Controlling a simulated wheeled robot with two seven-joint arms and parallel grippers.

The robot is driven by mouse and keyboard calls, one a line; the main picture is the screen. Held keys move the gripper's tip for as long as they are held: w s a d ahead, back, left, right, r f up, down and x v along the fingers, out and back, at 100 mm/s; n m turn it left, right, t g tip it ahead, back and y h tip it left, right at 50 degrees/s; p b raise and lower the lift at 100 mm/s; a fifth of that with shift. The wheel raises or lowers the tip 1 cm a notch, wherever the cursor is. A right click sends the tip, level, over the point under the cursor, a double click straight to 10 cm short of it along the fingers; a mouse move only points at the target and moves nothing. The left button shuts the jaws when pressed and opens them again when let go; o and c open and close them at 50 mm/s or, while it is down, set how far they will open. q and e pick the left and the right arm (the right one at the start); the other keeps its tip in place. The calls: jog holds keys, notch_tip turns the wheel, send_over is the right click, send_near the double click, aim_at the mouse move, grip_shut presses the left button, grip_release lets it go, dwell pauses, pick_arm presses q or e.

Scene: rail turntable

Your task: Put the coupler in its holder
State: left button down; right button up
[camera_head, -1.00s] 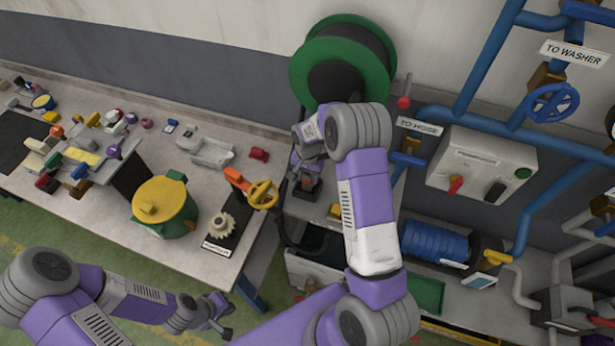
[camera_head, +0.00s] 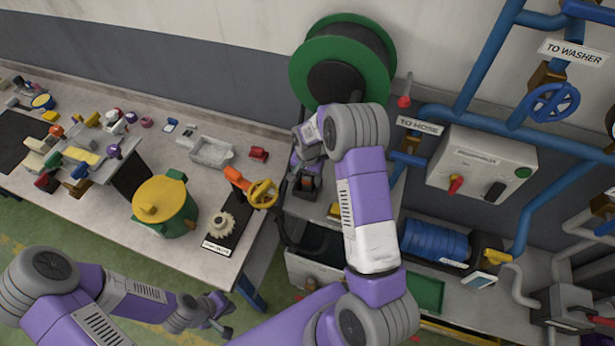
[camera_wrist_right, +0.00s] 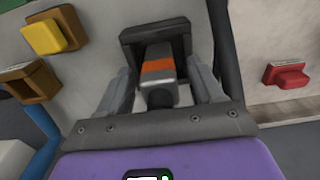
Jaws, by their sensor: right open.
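The coupler (camera_wrist_right: 158,69), a grey body with an orange band and a dark end, sits inside a dark square-framed holder (camera_wrist_right: 128,45) in the right wrist view. My right gripper (camera_wrist_right: 161,84) is open, with one grey finger on each side of the coupler; gaps show between fingers and coupler. In the head view my right gripper (camera_head: 305,184) is at the bench's left end below the hose reel, and the coupler is hard to make out there. My left gripper (camera_head: 217,312) hangs low in front of the left table, apart from everything; its jaw opening is too small to judge.
A yellow block in a brown holder (camera_wrist_right: 47,35) is left of the coupler, and a red object (camera_wrist_right: 287,76) lies to the right. The green hose reel (camera_head: 340,60) hangs above. A yellow handwheel (camera_head: 262,194) and yellow-green pot (camera_head: 163,207) stand on the left table.

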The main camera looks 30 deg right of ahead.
notch_tip(320, 180, up, 12)
jog(key=shift+r+b, duration=0.1)
jog(key=shift+b, duration=0.35)
dwell(0.4)
